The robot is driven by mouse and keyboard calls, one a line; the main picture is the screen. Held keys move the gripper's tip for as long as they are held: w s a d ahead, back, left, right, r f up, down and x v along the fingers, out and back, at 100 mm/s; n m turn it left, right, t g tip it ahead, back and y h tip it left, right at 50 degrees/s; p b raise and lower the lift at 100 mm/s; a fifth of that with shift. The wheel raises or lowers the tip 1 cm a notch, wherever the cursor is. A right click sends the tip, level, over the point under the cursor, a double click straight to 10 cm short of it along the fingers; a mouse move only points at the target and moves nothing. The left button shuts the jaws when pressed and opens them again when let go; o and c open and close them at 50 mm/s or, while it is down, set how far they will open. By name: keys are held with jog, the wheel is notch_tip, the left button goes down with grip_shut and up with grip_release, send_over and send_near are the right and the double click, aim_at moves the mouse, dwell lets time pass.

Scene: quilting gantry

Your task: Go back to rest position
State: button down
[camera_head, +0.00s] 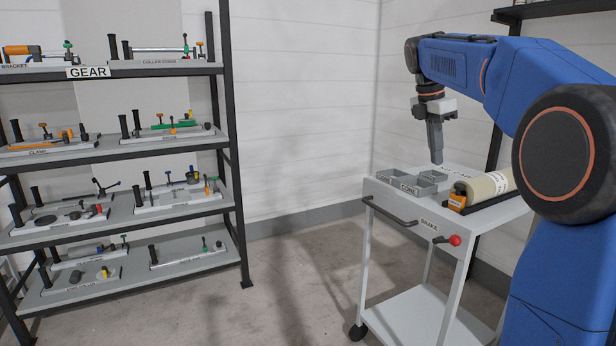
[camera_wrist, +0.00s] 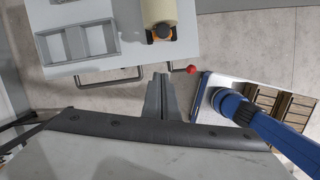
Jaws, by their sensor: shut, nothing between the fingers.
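My gripper (camera_head: 437,160) hangs pointing down above the cart (camera_head: 452,290), at the end of my blue arm. Its fingers are shut with nothing between them. In the wrist view the shut fingers (camera_wrist: 164,78) show in the middle, past the front edge of the cart top. The gripper is apart from the things on the cart.
The cart top holds a grey divided tray (camera_head: 388,179) and a cream roll (camera_head: 487,187) with an orange end. A red knob (camera_head: 455,240) and a handle are on its front. A shelf rack (camera_head: 232,150) with several fixtures stands left. Open floor (camera_head: 300,280) lies between.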

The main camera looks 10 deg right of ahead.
jog(key=s+a+f+m+t, duration=0.1)
jog(key=s+a+f+m, duration=0.25)
jog(key=s, duration=0.25)
jog(key=s+a+f+m+t+y, duration=0.1)
jog(key=s+a+f+m, duration=0.25)
jog(key=s, duration=0.25)
jog(key=s+a+f+m+t, duration=0.1)
jog(key=s+a+f+m, duration=0.1)
jog(key=s+f+m, duration=0.3)
jog(key=s+a+f+m+y, duration=0.1)
jog(key=s+a+f+m, duration=0.1)
jog(key=s+f, duration=0.6)
jog(key=s+a+f+m+t, duration=0.1)
jog(key=s+a+f+m, duration=0.2)
jog(key=s+f, duration=0.5)
jog(key=shift+s+a+m+t+y, duration=0.3)
jog(key=shift+s+a+m+y, duration=0.1)
jog(key=shift+m, duration=0.5)
